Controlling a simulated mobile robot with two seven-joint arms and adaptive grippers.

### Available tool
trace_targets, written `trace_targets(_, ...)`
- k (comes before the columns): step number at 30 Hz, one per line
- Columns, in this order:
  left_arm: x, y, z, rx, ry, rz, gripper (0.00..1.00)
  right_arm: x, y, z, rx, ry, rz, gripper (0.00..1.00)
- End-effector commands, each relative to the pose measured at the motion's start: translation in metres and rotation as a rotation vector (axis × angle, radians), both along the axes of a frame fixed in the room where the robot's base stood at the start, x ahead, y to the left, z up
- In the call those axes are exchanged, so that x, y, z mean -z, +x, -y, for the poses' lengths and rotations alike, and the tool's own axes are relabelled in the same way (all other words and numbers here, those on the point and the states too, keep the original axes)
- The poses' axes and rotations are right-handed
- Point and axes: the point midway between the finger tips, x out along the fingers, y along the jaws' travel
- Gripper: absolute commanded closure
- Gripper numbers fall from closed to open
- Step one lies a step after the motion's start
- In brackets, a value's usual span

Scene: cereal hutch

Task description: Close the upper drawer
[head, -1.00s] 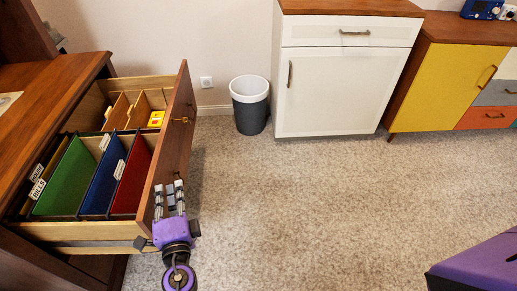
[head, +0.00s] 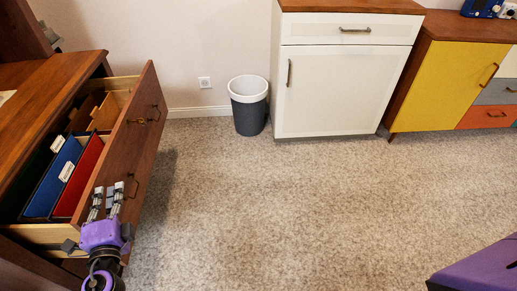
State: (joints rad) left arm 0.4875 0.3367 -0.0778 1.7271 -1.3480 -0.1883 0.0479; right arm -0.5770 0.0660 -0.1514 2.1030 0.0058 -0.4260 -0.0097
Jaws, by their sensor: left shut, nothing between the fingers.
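The upper drawer (head: 112,152) of the wooden desk (head: 45,95) stands partly open at the left. Its brown front carries a brass handle (head: 155,112) and a second handle (head: 133,187) nearer to me. Blue (head: 54,178) and red (head: 80,175) hanging folders lie inside, with a wooden organizer (head: 108,112) behind them. My left gripper (head: 107,193) is shut and empty, at the outer face of the drawer front near its close end. Its fingers overlap the front in the picture; contact cannot be told. My right gripper is not in view.
A grey bin with a white rim (head: 248,105) stands by the wall. A white cabinet (head: 345,85) and a colourful sideboard (head: 440,85) stand at the back right. The carpet (head: 280,215) right of the drawer is clear.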

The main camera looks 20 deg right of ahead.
Motion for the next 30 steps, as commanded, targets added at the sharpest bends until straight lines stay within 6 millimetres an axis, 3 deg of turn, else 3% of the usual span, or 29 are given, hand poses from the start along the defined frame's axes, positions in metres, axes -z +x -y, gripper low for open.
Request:
trace_targets(1, 0.002, 0.003, -0.012, -0.004, 0.004, 0.0, 1.0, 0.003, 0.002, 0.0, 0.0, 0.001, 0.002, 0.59)
trace_targets(18, 0.002, 0.037, -0.115, -0.005, 0.004, -0.001, 1.0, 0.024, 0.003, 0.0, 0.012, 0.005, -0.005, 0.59)
trace_targets(30, 0.001, 0.053, -0.165, -0.002, 0.002, -0.001, 1.0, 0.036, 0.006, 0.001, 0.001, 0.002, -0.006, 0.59)
